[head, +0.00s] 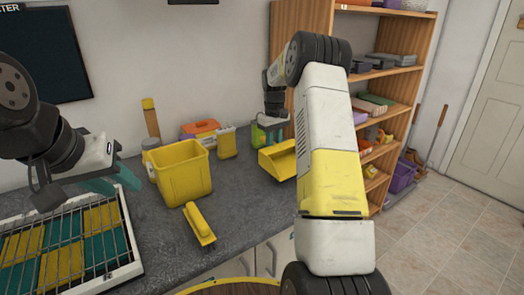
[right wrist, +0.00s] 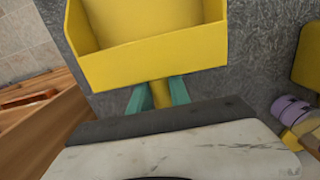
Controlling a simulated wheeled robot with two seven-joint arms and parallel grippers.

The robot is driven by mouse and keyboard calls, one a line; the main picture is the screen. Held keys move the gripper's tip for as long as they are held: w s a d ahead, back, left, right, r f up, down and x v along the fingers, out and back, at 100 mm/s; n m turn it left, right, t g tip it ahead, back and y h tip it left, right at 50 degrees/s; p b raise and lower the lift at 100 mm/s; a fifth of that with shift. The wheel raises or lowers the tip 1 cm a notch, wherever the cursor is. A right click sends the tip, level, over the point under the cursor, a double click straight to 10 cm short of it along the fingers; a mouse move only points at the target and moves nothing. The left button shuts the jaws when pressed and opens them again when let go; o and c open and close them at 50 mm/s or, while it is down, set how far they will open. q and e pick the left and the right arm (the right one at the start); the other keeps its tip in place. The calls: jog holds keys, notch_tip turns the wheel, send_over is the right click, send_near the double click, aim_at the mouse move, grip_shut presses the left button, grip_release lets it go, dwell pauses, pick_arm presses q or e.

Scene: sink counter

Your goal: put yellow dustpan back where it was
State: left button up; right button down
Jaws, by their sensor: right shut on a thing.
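The yellow dustpan (head: 279,160) is at the right end of the grey counter in the head view, its open tray facing me. In the right wrist view the dustpan (right wrist: 150,62) fills the upper middle, over the counter surface. My right gripper (right wrist: 160,93) is shut on the dustpan's handle, with teal fingers on either side of it. In the head view my right gripper (head: 273,134) is small and partly hidden. I cannot tell whether the dustpan touches the counter. My left gripper (head: 116,181) is open and empty above the dish rack.
An orange-lidded box (head: 200,130) and a yellow container (head: 227,143) are behind. A striped rack (head: 70,250) lies left. A wooden shelf (head: 405,45) stands beyond the counter's right end.

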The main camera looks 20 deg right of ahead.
jog(key=shift+w+d+f, duration=0.1)
jog(key=shift+w+d, duration=0.15)
jog(key=shift+w, duration=0.2)
jog(key=shift+f, duration=1.7)
jog(key=c, duration=1.2)
grip_release()
jog(key=shift+f, duration=0.15)
